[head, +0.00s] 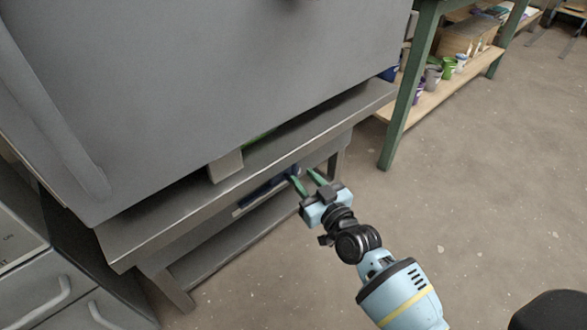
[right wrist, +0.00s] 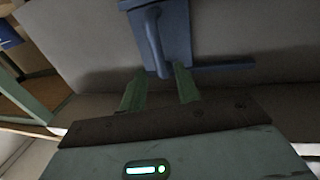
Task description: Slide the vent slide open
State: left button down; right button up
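A blue plate with a bar handle, which looks like the vent slide (right wrist: 176,25), shows at the top of the right wrist view. Its handle (right wrist: 155,42) hangs down, with its lower end between the two green fingertips in the picture. My right gripper (right wrist: 160,72) is open; I cannot tell whether the handle is between the fingers or beyond them. In the head view my right gripper (head: 304,177) is beside the steel stand, close to a dark blue part (head: 266,188) under its top, probably the same slide. My left gripper is not in view.
A large grey cabinet (head: 220,80) stands on the steel stand (head: 200,209), with a lower shelf beneath. A green-legged rack (head: 408,90) with small buckets is at upper right. Drawers (head: 45,290) stand at lower left. The floor (head: 480,170) at right is clear.

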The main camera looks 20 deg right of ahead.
aim_at(296, 170)
jog(key=w, duration=0.1)
jog(key=w+b, duration=0.1)
jog(key=w, duration=0.2)
jog(key=shift+a+f, duration=0.2)
jog(key=shift+a, duration=0.1)
jog(key=shift+w+a+r+b, duration=0.15)
jog(key=shift+w+b, duration=0.3)
jog(key=shift+w, duration=0.25)
jog(key=shift+c, duration=0.3)
grip_shut()
